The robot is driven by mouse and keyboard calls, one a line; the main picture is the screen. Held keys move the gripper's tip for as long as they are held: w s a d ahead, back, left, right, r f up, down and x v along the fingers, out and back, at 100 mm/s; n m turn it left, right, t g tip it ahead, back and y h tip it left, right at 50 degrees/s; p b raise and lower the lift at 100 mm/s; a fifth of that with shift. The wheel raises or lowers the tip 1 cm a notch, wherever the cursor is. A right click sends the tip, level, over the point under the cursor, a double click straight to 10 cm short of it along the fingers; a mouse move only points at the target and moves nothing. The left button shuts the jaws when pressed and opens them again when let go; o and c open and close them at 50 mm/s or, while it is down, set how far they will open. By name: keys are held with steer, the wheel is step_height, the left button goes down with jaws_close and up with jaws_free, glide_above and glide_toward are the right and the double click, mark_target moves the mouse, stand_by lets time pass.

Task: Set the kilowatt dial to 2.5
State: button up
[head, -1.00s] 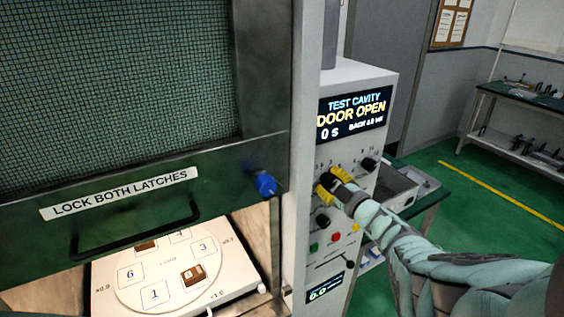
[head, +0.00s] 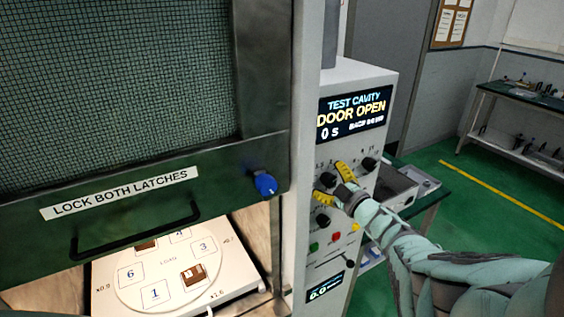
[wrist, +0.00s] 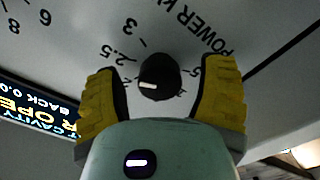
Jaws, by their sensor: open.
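The kilowatt dial (wrist: 160,78) is a black round knob with a white pointer line, under the "POWER kW" lettering. In the wrist view its pointer aims left, near the 2 tick, short of the 2.5 label (wrist: 126,55). My gripper (wrist: 160,82) is open. Its two yellow fingers stand on either side of the dial, with gaps between them and the knob. In the head view the dial (head: 328,180) is partly hidden by the fingers.
The panel display (head: 351,113) reads "DOOR OPEN" and 0 s. Other black knobs (head: 369,164), several small coloured buttons (head: 335,237) and a lower display (head: 324,288) are nearby. The raised door has a blue latch (head: 265,185); a lit cavity plate (head: 227,275) lies below.

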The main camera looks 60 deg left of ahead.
steer(key=shift+d+f, duration=0.15)
steer(key=shift+d, duration=0.85)
steer(key=d, duration=1)
steer(key=shift+s, duration=0.45)
steer(key=shift+r, duration=0.2)
